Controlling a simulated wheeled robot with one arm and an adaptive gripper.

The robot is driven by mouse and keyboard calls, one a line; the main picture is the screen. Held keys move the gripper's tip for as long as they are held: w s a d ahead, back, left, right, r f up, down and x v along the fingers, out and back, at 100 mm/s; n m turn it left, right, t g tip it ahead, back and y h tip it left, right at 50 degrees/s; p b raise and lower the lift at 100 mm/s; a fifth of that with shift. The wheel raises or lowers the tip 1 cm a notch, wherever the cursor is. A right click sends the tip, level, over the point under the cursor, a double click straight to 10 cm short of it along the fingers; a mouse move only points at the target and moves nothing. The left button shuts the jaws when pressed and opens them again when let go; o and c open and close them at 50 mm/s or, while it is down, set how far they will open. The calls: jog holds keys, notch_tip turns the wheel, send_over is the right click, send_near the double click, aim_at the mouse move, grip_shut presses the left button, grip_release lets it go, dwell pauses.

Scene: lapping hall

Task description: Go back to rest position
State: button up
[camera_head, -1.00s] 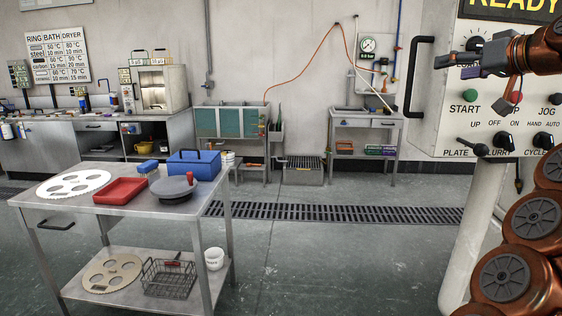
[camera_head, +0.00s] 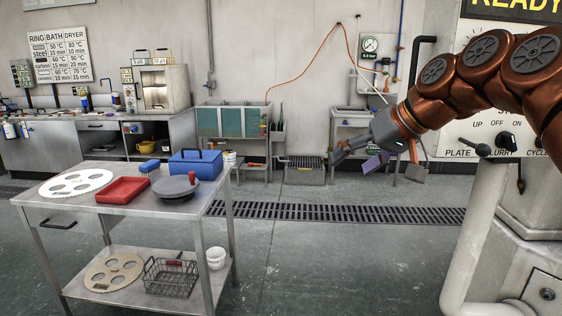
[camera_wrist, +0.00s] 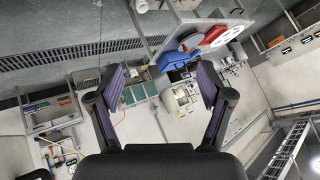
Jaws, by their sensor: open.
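My gripper (camera_head: 357,161) is open and empty at the end of my arm, in mid-air in the right half of the head view. It shows in front of the far wall bench, with nothing in contact with its fingers. In the wrist view its two purple-padded fingers stand wide apart (camera_wrist: 161,80), with only distant floor and furniture between them. My arm covers much of the control panel (camera_head: 490,135) at the right; part of its buttons and knobs is hidden.
A steel cart (camera_head: 130,212) at the left holds a white disc (camera_head: 76,175), a red tray (camera_head: 122,182), a dark round plate (camera_head: 182,188) and a blue toolbox (camera_head: 207,163). A wire basket (camera_head: 170,280) sits on its lower shelf. The middle floor (camera_head: 330,262) is clear.

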jog(key=s+a+f+g+h, duration=0.3)
jog(key=s+f+g, duration=0.1)
jog(key=s+f, duration=1.2)
jog(key=s+d+f+m+g+h, duration=0.2)
jog(key=s+d+f, duration=0.1)
jog(key=s+f, duration=0.6)
jog(key=s+d+f+m+g+h, duration=0.1)
jog(key=s+d+f+g+h, duration=0.2)
jog(key=s+f, duration=0.6)
notch_tip(320, 180, up, 18)
jog(key=s+t+y+p, duration=0.1)
jog(key=p, duration=1.4)
jog(key=shift+d, duration=0.4)
jog(key=shift+f, duration=0.1)
